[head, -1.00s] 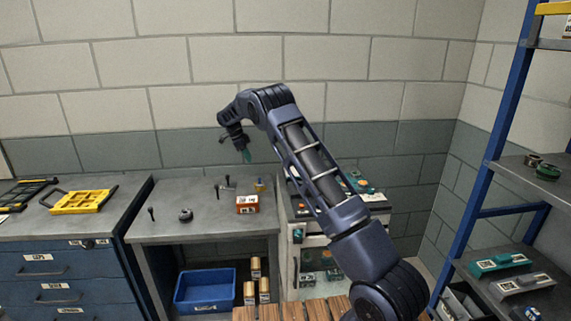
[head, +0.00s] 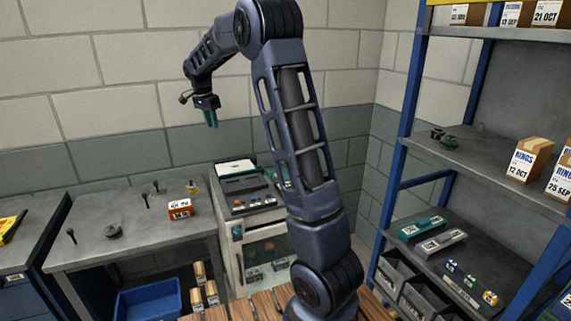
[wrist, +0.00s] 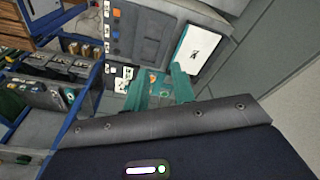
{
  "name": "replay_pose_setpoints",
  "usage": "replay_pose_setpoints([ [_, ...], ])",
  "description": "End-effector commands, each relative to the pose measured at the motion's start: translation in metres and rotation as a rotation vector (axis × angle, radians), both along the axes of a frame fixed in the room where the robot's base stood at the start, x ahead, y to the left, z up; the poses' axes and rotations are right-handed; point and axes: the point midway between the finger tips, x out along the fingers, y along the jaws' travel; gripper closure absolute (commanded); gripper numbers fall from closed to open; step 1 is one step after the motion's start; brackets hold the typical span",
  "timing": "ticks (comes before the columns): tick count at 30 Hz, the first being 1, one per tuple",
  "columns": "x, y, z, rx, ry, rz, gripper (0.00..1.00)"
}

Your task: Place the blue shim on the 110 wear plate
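My gripper (head: 210,118) is raised in front of the wall, above the bench and machine, with its teal fingers pointing down. In the wrist view its two fingers (wrist: 159,88) stand apart with nothing seen held between them. I cannot pick out the blue shim or the 110 wear plate for certain. A teal labelled block (head: 422,228) and a grey labelled block (head: 442,243) lie on the right rack's lower shelf, their labels too small to read. Several small blue and yellow pieces (head: 470,280) lie nearer on that shelf.
A grey bench (head: 90,200) at left bears a dark round part (head: 113,230), upright pins and an orange box (head: 180,209). A control panel machine (head: 248,197) stands beside it. A blue bin (head: 148,300) sits underneath. Boxes (head: 530,158) stand on the rack's upper shelf.

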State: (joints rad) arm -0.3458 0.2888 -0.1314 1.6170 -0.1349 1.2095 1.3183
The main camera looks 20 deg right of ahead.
Motion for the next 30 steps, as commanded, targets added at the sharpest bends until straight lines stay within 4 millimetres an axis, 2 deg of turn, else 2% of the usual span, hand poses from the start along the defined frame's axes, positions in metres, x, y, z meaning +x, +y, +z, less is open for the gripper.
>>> replay_pose_setpoints([
  [1, -0.015, -0.011, 0.011, 0.011, -0.007, 0.029, 0.75],
  [6, -0.063, -0.038, 0.034, 0.037, -0.021, 0.15, 0.75],
  [15, -0.153, -0.077, 0.058, 0.06, -0.065, 0.366, 0.75],
  [23, -0.235, -0.101, 0.062, 0.051, -0.11, 0.554, 0.75],
  [30, -0.308, -0.117, 0.051, 0.02, -0.154, 0.723, 0.75],
])
